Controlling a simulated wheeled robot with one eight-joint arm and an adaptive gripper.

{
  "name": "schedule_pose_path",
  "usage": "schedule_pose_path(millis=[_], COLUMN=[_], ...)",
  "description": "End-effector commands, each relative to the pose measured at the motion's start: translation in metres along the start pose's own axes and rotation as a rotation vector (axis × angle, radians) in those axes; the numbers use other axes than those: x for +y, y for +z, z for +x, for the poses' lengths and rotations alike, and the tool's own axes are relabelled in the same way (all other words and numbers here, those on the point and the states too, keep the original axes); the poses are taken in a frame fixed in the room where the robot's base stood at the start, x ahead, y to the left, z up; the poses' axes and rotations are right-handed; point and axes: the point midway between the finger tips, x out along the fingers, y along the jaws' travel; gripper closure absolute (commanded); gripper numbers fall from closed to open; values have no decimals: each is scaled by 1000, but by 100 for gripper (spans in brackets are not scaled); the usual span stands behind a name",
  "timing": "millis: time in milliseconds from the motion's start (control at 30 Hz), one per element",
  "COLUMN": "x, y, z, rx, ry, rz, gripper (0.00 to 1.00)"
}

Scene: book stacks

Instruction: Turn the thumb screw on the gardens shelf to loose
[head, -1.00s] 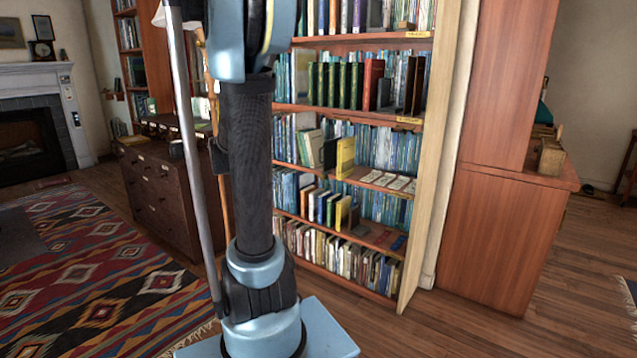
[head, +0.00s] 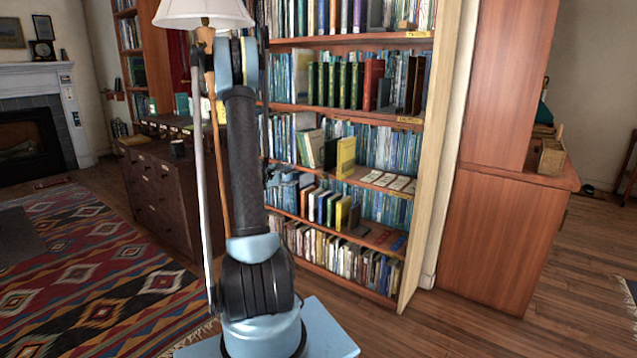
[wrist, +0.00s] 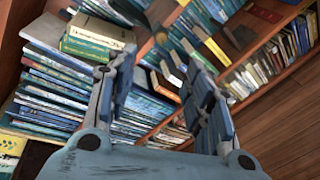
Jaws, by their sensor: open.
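My gripper (wrist: 163,85) is open and empty in the wrist view, its two fingers apart in front of tilted rows of books. In the head view my gripper (head: 280,180) is small and partly hidden behind my arm, at the left side of the bookcase (head: 440,150) near its lower-middle shelves. Yellow labels sit on the shelf edges, one on the upper edge (head: 418,34) and one on the middle edge (head: 410,120); their words are too small to read. I cannot make out the thumb screw in either view.
Upright books, including a yellow book (head: 345,157), fill the shelves. A dark drawer cabinet (head: 160,205) and a lamp with a white shade (head: 203,13) stand to the left. A red-brown cabinet (head: 500,235) stands right. Wood floor (head: 370,325) is clear in front.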

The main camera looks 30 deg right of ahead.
Motion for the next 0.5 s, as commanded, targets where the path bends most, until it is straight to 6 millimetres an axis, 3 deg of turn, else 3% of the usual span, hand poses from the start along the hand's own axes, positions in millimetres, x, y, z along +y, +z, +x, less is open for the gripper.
schedule_pose_path(millis=[300,500], x=[-28,-48], y=[-30,-42], z=[63,87], rx=[-89,-133], ry=[132,189], rz=[-211,-318], gripper=[53,53])
